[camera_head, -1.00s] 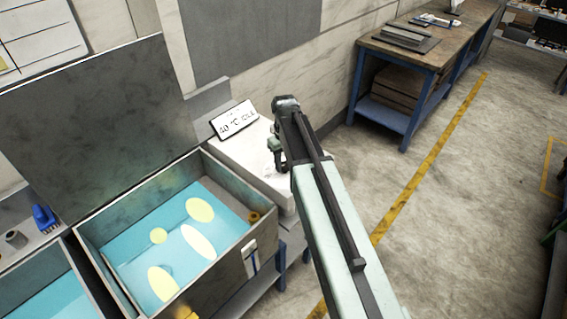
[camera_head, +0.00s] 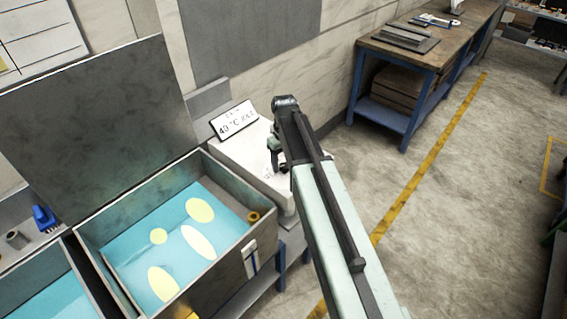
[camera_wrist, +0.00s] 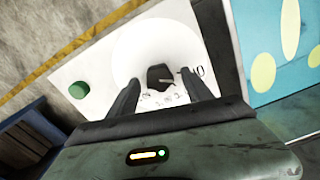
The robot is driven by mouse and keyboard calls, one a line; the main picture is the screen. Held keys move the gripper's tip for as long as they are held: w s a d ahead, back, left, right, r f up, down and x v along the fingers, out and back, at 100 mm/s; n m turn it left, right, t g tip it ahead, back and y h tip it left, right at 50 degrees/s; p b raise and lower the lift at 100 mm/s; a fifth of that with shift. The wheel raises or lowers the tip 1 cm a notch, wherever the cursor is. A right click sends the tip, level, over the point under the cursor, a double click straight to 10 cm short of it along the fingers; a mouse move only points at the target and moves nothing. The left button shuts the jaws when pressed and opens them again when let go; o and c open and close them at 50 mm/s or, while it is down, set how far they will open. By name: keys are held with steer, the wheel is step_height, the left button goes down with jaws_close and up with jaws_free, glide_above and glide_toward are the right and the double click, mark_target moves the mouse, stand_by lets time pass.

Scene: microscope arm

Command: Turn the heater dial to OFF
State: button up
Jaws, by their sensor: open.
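The heater dial (camera_wrist: 163,76) is a small dark knob on a round white disc in the wrist view. A pale pointer line on it points right, towards partly readable printed marks. My gripper (camera_wrist: 158,80) is open, with one finger on each side of the dial; I cannot tell whether either finger touches it. Small print below the dial is partly covered by the fingers. In the head view my gripper (camera_head: 276,163) is over the white heater box (camera_head: 238,155), and the dial is hidden there.
A green button (camera_wrist: 79,89) sits left of the dial. A tilted display (camera_head: 234,120) stands at the box's back. A metal bath with blue liquid (camera_head: 120,265) is at left of the box. A blue-legged workbench (camera_head: 406,60) stands at the back right; floor is clear between.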

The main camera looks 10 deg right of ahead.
mark_target(285, 168)
step_height(285, 168, up, 8)
steer(key=p, duration=0.7)
steer(key=shift+f, duration=0.2)
steer(key=shift+f, duration=0.1)
steer(key=f+b, duration=0.1)
steer(key=s+f+b, duration=0.1)
steer(key=f+b, duration=0.1)
steer(key=shift+s, duration=0.15)
steer(key=s+f+b, duration=0.1)
steer(key=s, duration=0.2)
steer(key=shift+s+f+b, duration=0.15)
steer(key=shift+f+b, duration=0.25)
steer(key=shift+m, duration=0.8)
steer(key=s, duration=0.2)
steer(key=s+f+b, duration=0.1)
steer(key=s, duration=0.1)
steer(key=s+f+b, duration=0.1)
steer(key=s, duration=0.1)
steer(key=shift+s+a, duration=0.1)
steer(key=shift+s, duration=0.05)
steer(key=s+m, duration=0.2)
steer(key=s, duration=0.1)
steer(key=shift+s+r+m, duration=0.15)
steer(key=shift+s+m, duration=0.25)
